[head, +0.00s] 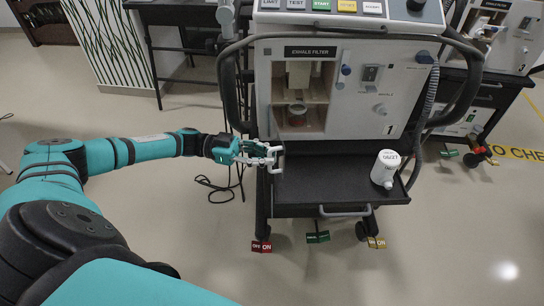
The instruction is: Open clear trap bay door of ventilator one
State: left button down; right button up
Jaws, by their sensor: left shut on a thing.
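Ventilator one (400,98) stands ahead, marked with a 1. Its bay under the EXHALE FILTER label (310,52) shows a pale interior with a small cup (297,114) low inside. The clear trap bay door is hard to make out against the bay. My left gripper (272,157) is below the bay, at the left edge of the black shelf. It is shut on a small pale part that looks like the door's handle; the fingers hide most of it. My right gripper is not in view.
A drawer handle (344,212) sits below. Another ventilator (505,45) stands at right. The floor in front is clear.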

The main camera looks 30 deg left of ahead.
pick_arm(q)
jog(key=shift+a+r, duration=0.1)
jog(key=shift+a, duration=0.05)
jog(key=c, duration=1.4)
grip_release()
jog(key=v, duration=1.2)
